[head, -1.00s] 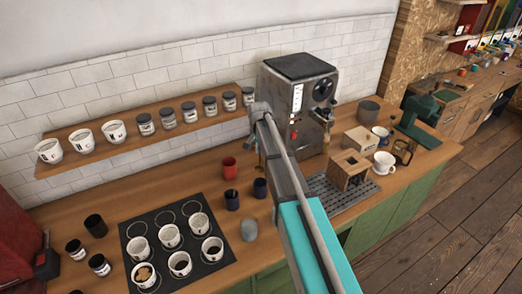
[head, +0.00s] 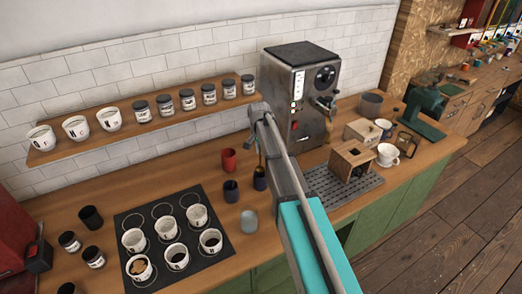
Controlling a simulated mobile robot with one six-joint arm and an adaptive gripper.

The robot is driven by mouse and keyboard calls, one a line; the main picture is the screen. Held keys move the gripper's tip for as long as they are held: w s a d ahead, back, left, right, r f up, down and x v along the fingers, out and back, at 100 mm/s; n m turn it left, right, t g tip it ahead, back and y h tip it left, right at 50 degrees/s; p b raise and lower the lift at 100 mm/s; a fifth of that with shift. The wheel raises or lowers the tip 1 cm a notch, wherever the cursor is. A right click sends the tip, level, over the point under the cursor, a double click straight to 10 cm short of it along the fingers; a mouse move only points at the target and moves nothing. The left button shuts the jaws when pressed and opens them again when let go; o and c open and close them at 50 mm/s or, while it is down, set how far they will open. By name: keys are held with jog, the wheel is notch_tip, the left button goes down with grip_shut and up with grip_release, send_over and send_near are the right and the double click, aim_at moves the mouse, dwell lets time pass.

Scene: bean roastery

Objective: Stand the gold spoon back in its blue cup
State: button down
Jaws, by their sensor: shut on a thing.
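My gripper (head: 257,137) hangs at the end of my arm in the head view, partly hidden behind the arm link. It is shut on the gold spoon (head: 257,149), of which only a thin brownish strip shows. A dark blue cup (head: 260,179) stands upright on the counter just below the spoon. A second dark blue cup (head: 231,191) stands to its left. I cannot tell whether the spoon's lower end is above, behind or inside the right-hand blue cup.
A red cup (head: 229,160) stands behind the blue cups and a grey cup (head: 249,221) in front. A black mat (head: 210,252) with several white cups lies to the left. The espresso machine (head: 305,85) and a slatted tray (head: 325,188) are to the right.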

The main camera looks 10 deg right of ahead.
aim_at(260, 165)
jog(key=shift+f+b, duration=2.6)
jog(key=shift+f, duration=0.25)
jog(key=c, duration=0.7)
grip_release()
jog(key=shift+r, duration=0.15)
